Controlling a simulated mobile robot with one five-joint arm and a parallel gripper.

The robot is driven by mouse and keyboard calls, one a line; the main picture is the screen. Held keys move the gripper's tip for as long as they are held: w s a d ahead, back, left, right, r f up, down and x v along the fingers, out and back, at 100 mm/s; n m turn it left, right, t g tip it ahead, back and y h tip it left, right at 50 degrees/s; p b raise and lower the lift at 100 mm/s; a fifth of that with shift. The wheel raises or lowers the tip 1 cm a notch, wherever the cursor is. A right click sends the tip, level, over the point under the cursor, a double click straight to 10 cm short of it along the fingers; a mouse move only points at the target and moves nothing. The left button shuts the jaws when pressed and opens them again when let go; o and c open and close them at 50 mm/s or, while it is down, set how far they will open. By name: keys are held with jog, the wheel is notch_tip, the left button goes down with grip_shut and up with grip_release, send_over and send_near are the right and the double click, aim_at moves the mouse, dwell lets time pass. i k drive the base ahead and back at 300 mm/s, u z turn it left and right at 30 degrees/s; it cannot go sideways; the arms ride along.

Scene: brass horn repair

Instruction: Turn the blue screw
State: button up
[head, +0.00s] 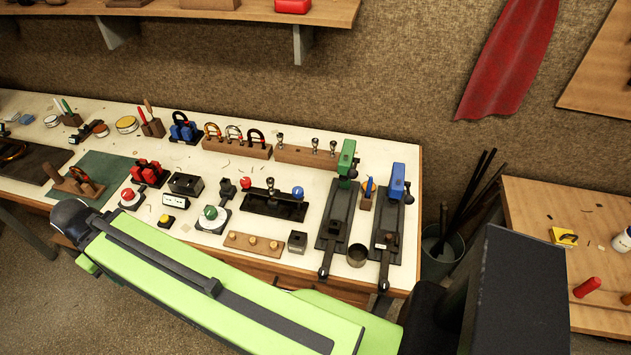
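No thing in the head view is plainly a single blue screw. A blue block (397,182) stands upright at the back of a long black fixture (386,225) near the right end of the bench. A dark rod with a knob (384,279) sticks out of the fixture's front edge and may be its screw. A similar fixture (336,225) with a green block (347,158) stands just left of it. A blue ball (298,192) tops a black base left of both. My green arm crosses the foreground; its gripper does not show.
A metal cup (357,255) stands between the fixtures' front ends. A bucket of rods (441,245) and another table (590,230) are at right.

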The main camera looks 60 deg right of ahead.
aim_at(297, 191)
jog(key=z, duration=0.85)
jog(key=k, duration=1.1)
jog(key=u, duration=0.6)
jog(key=i, duration=1)
jog(key=u, duration=0.05)
